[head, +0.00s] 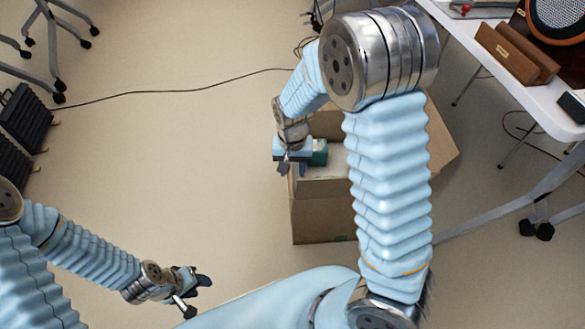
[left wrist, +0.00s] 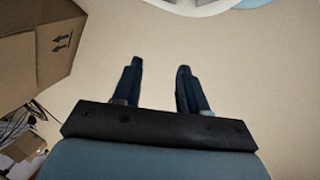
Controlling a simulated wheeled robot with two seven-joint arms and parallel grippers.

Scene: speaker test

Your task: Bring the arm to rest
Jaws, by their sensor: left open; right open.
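My left gripper (head: 200,282) is at the lower left of the head view, above bare floor and apart from everything. In the left wrist view its two fingers (left wrist: 160,88) stand apart with nothing between them. My right arm rises at the right of the head view and bends over at the top. My right gripper (head: 286,168) points down at the left edge of an open cardboard box (head: 318,215). I see no object held in it, though its fingertips are small and partly hidden. I cannot tell whether it touches the box.
The box holds something green (head: 319,152), partly hidden by my arm. A white table (head: 545,100) at the right carries a wooden stand (head: 517,55) and a speaker (head: 557,18). A black cable (head: 170,91) crosses the floor. The floor at left centre is clear.

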